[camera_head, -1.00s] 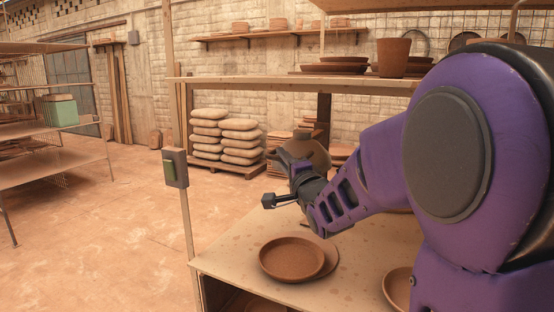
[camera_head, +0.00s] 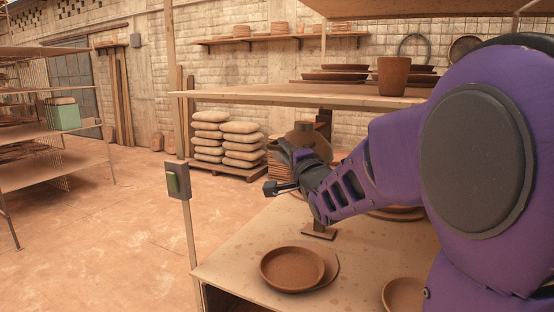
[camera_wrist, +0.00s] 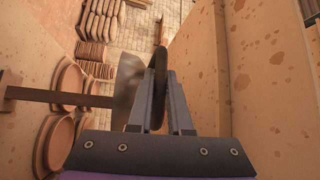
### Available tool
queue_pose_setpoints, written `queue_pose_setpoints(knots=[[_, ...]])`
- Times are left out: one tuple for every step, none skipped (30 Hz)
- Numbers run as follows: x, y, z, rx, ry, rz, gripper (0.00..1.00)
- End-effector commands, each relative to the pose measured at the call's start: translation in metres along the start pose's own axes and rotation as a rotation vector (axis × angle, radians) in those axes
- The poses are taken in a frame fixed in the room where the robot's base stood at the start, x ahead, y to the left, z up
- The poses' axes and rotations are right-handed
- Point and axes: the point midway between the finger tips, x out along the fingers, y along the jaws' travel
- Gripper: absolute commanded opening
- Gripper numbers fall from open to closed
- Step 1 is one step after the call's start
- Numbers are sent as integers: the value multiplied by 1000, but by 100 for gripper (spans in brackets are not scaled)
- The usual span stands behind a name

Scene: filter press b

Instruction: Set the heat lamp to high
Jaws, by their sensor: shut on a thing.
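The heat lamp (camera_head: 308,136), a brownish rounded head on a stand, stands on the lower board of the rack. Its foot (camera_head: 318,233) shows below my arm. In the wrist view, which is turned sideways, its post (camera_wrist: 70,97) runs in from the left to a greyish-brown head (camera_wrist: 127,85). My gripper (camera_wrist: 161,78) is shut on a dark rounded piece (camera_wrist: 159,60) beside the lamp head, seen nearly edge-on. I cannot read any setting on it. In the head view my wrist hides the fingertips and part of the lamp.
Clay plates (camera_head: 292,270) lie on the lower board near its front. A shelf (camera_head: 300,97) with a pot (camera_head: 394,76) and plates is above the arm. Floor to the left is clear.

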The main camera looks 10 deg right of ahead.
Motion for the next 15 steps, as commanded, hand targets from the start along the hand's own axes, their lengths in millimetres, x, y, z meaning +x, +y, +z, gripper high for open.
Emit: queue_pose_setpoints(knots=[[4, -26, -3, -3, 0, -14, 0], [4, -31, -4, -3, 0, -14, 0], [5, -37, -4, -3, 0, -14, 0], [6, -41, -5, -3, 0, -14, 0], [6, -44, -5, -2, 0, -13, 0], [6, -47, -6, -1, 0, -13, 0], [7, -48, -6, -1, 0, -13, 0], [7, -50, -6, -1, 0, -13, 0], [7, -50, -6, -1, 0, -13, 0], [7, -51, -6, -1, 0, -14, 0], [7, -51, -6, -1, 0, -14, 0], [7, -51, -6, -1, 0, -15, 0], [7, -50, -6, -1, 0, -15, 0], [7, -51, -6, -1, 0, -16, 0], [7, -51, -6, -1, 0, -16, 0]])
